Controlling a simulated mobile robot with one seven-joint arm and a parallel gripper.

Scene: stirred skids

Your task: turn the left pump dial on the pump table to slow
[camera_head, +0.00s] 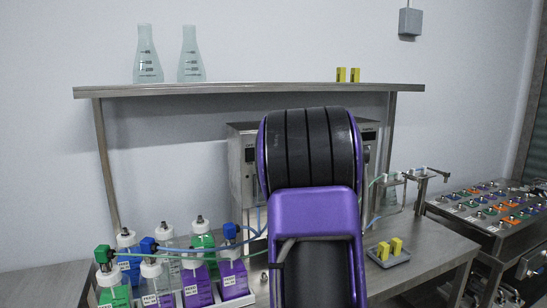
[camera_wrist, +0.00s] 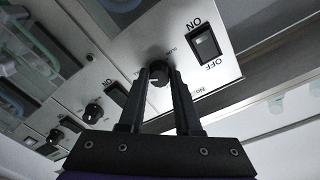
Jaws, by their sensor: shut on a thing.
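In the wrist view my gripper (camera_wrist: 160,80) is shut on a round black dial (camera_wrist: 158,74) on a light metal pump panel (camera_wrist: 138,52), one finger on each side. Small lettering surrounds the dial, too small to read surely, and its pointer setting is unclear. A black rocker switch (camera_wrist: 206,44) marked ON and OFF sits beside it. Two more black dials (camera_wrist: 93,113) and (camera_wrist: 55,136) lie farther along the row.
Bottles with green, blue and purple parts (camera_head: 232,275) crowd the table's front left, with tubing running to the pump. A small tray with yellow pieces (camera_head: 388,256) lies right of my arm. A shelf (camera_head: 250,89) with two flasks (camera_head: 148,62) spans above.

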